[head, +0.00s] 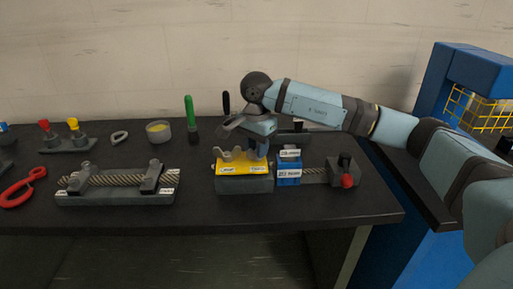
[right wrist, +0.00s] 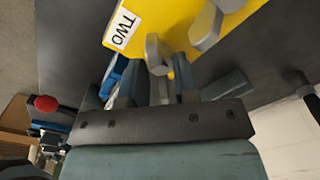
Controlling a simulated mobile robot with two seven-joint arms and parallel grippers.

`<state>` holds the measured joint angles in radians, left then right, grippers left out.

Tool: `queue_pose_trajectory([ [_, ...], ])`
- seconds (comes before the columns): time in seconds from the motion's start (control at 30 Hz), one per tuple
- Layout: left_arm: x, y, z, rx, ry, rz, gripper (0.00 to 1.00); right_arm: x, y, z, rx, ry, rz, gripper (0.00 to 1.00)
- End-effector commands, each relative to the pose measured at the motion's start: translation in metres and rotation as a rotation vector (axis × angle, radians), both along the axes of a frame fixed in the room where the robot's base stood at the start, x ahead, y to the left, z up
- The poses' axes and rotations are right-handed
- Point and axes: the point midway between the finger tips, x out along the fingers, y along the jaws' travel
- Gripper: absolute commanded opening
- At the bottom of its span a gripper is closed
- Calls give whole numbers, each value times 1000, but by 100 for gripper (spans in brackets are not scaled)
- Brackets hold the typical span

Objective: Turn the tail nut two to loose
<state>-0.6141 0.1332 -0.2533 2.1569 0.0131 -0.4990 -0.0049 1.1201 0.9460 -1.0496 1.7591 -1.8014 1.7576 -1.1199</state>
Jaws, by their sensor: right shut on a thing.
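The yellow-topped block (head: 241,170) stands near the front right of the bench, with two white labels on its front edge. A grey wing nut (head: 226,156) shows uncovered on its left half. My right gripper (head: 260,152) points down at the right half of the yellow top. In the right wrist view, the grey nut two (right wrist: 156,50) sits on the yellow plate beside the label "TWO" (right wrist: 122,29). My right gripper (right wrist: 155,84) is shut on its wing, with a finger on each side. My left gripper is not in view.
A blue block (head: 288,175) stands just right of the yellow block, with a rod and a red knob (head: 347,181) beyond. Behind are a green-handled tool (head: 190,112) and a small cup (head: 158,131). Bench between the fixtures is clear.

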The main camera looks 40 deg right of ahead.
Motion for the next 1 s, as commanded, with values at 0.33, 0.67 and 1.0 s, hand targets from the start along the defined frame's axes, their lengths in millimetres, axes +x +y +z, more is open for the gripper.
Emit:
queue_pose_trajectory([
  [0.33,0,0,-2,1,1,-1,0,-2,1,-5,-1,12,13,4],
  [0.67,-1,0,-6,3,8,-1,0,-1,1,-3,-1,7,11,36],
  [1.0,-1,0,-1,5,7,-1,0,0,1,29,1,1,10,36],
])
